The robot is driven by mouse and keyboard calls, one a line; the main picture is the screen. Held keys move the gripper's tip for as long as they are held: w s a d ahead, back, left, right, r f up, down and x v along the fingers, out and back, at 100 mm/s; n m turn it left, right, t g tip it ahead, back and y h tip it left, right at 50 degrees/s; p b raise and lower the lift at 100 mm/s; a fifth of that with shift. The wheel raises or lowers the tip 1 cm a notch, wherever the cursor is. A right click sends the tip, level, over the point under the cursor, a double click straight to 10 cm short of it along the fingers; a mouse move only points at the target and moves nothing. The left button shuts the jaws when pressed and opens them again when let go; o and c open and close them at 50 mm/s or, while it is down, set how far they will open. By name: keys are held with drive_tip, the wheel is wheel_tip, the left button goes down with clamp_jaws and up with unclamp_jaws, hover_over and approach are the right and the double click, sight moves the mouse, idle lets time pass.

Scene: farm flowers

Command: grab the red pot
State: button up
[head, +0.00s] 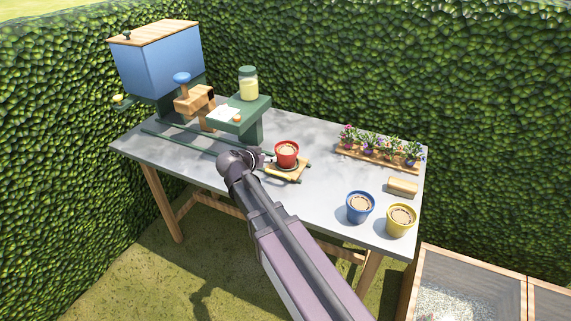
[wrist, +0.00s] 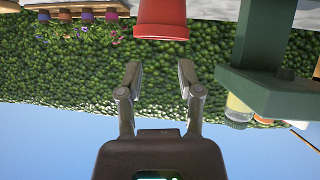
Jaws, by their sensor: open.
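The red pot (head: 286,154) stands upright on a small wooden tray (head: 287,173) near the middle of the table, with a pale brown filling. My gripper (head: 262,160) is just left of the pot in the head view, its fingers hard to make out there. In the wrist view, which is upside down, the red pot (wrist: 160,18) shows at the top centre, beyond the fingertips. My gripper (wrist: 158,75) is open there, with nothing between its fingers. The pot looks in line with the gap and apart from the fingers.
A green stand (head: 252,115) with a jar (head: 248,84) is close behind the pot's left. A blue pot (head: 359,207) and yellow pot (head: 400,219) stand at the right front. A flower rack (head: 380,152) and wooden block (head: 402,187) are at right. Bare table (head: 325,190) lies between.

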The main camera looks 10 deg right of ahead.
sight(287, 156)
drive_tip(key=w+a+t, duration=0.1)
drive_tip(key=w+a+r, duration=0.1)
drive_tip(key=a, duration=0.1)
drive_tip(key=shift+r+m+t, duration=0.2)
drive_tip(key=shift+m+t, duration=0.1)
drive_tip(key=shift+t, duration=0.1)
drive_tip(key=shift+b+x, duration=1.85)
drive_tip(key=shift+x, duration=2.5)
drive_tip(key=shift+b+x, duration=1.15)
drive_tip(key=shift+x, duration=1.4)
drive_tip(key=shift+s+f, duration=0.1)
drive_tip(key=shift+f, duration=0.05)
